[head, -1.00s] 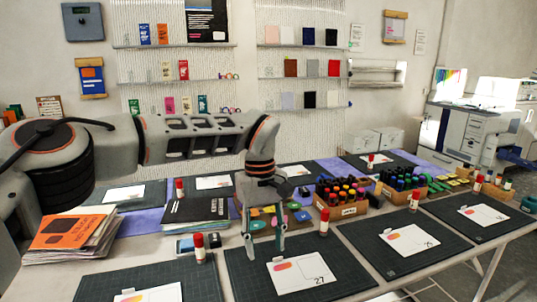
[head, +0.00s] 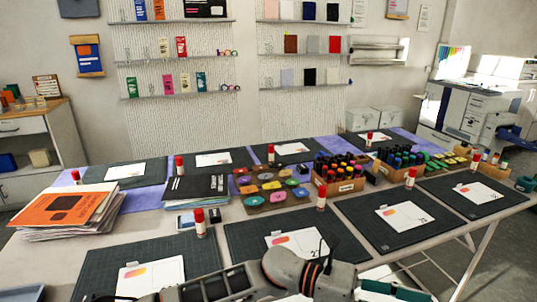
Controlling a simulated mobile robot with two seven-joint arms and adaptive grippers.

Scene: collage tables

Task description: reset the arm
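My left arm is low at the bottom edge, its grey links with orange rings reaching from bottom left to bottom centre. It covers the near edge of the front middle cutting mat (head: 245,238) and part of the white card (head: 296,243) on it. My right gripper is not seen either. I can make out nothing held.
The collage table carries several dark mats with cards, red-capped glue sticks (head: 200,222), a magazine stack (head: 70,212), a black folder (head: 196,187), a tray of coloured pieces (head: 256,200) and a marker box (head: 340,186). A cabinet (head: 40,150) stands at left.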

